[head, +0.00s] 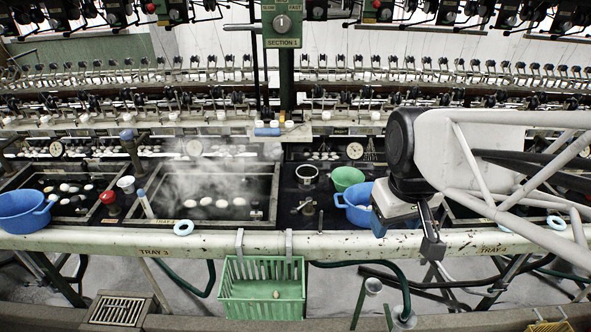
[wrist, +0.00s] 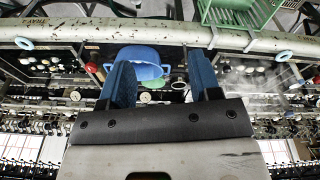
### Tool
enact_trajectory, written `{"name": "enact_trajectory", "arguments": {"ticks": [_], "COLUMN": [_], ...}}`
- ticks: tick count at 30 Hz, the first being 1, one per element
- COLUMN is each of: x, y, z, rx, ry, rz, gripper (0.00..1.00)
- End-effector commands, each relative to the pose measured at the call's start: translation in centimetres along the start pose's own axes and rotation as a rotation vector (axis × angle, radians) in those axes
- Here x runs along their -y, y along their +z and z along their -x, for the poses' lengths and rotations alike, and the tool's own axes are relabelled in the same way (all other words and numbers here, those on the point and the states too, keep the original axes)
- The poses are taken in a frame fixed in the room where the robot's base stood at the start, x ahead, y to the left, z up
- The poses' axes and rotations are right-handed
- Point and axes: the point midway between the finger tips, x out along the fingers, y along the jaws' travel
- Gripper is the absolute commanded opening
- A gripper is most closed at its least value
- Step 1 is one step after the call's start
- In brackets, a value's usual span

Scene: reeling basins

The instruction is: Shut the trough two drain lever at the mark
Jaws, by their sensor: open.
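My gripper (head: 433,243) hangs at the front rim of the basin bench, right of a blue basin, in the head view. In the wrist view its two blue fingers (wrist: 162,77) are apart with nothing held between them. A blue-handled lever (head: 145,204) leans at the front left corner of the steaming trough (head: 276,190). A red-knobbed handle (head: 108,199) stands left of it. A small metal fitting (head: 305,207) sits right of the trough. I cannot tell which is the trough two drain lever, and no mark is readable. My gripper touches none of these.
A blue basin (head: 357,213) and green bowl (head: 349,177) stand left of my gripper. Another blue basin (head: 22,215) is at the far left. A green basket (head: 262,303) hangs from the front beam (head: 330,247). Reeling machinery crowds the back.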

Motion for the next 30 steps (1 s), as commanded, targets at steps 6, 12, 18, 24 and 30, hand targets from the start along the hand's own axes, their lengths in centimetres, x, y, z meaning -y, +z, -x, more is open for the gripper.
{"name": "enact_trajectory", "arguments": {"ticks": [6, 12, 18, 24, 30], "x": [0.5, 1.2, 2.2, 3.5, 5.0], "y": [-4.7, -8.9, -13.0, -16.9, -20.7], "z": [-1.3, -2.8, -4.8, -7.2, -10.2], "rx": [0.048, 0.086, 0.122, 0.155, 0.185], "ry": [-0.022, -0.047, -0.078, -0.114, -0.156], "rz": [0.210, 0.405, 0.600, 0.794, 0.986], "gripper": [0.57, 0.57, 0.57, 0.57, 0.57]}}
